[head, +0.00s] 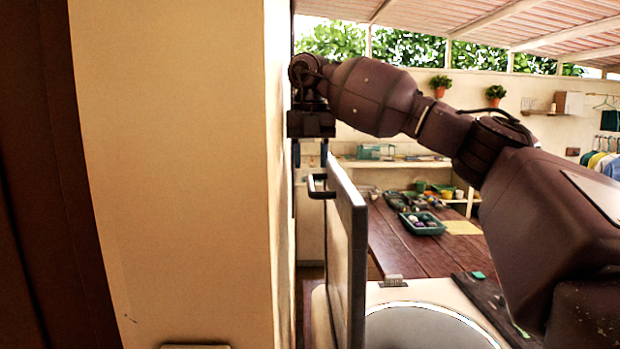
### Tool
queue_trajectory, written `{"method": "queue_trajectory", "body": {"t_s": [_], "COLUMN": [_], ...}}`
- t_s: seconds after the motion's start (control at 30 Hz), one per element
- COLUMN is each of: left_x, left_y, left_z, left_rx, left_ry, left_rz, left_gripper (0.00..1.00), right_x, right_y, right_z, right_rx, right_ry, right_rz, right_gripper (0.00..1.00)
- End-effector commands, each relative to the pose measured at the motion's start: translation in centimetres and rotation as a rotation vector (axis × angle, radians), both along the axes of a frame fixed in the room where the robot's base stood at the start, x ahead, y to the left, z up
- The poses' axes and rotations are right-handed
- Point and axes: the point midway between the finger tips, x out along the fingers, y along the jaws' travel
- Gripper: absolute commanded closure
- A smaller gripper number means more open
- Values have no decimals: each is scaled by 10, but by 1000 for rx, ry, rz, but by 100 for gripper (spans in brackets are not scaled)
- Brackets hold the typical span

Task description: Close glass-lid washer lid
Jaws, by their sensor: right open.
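The washer lid (346,255) stands upright, seen nearly edge-on, at the middle of the head view. Its dark handle (318,187) sticks out to the left from the upper part of the lid. The washer's pale top (440,290) with a round opening (425,328) shows to the right of the lid. My right gripper (310,160) points down just above the handle, its two fingers apart and empty. I cannot tell whether a finger touches the handle or lid. My left gripper is not in view.
A large cream wall or pillar (170,170) fills the left side, close beside the lid and my right gripper. Behind the washer, a wooden table (400,250) holds a green tray (422,223) and small items.

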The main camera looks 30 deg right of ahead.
Motion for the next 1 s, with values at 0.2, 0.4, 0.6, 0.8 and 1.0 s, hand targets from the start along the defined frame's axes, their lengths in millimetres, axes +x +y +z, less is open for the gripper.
{"method": "queue_trajectory", "body": {"t_s": [0.2, 0.4, 0.6, 0.8, 1.0], "left_x": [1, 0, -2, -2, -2], "left_y": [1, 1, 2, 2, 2], "left_z": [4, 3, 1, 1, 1], "left_rx": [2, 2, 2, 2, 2], "left_ry": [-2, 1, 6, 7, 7], "left_rz": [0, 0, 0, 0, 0], "left_gripper": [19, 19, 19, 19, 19], "right_x": [0, 0, 0, 0, 0], "right_y": [-1, 0, 0, 0, 0], "right_z": [-29, -40, -42, -42, -41], "right_rx": [0, 1, 1, 1, 1], "right_ry": [1, -1, -1, -1, -1], "right_rz": [-1, -1, -1, -1, -1], "right_gripper": [57, 57, 57, 74, 100]}}
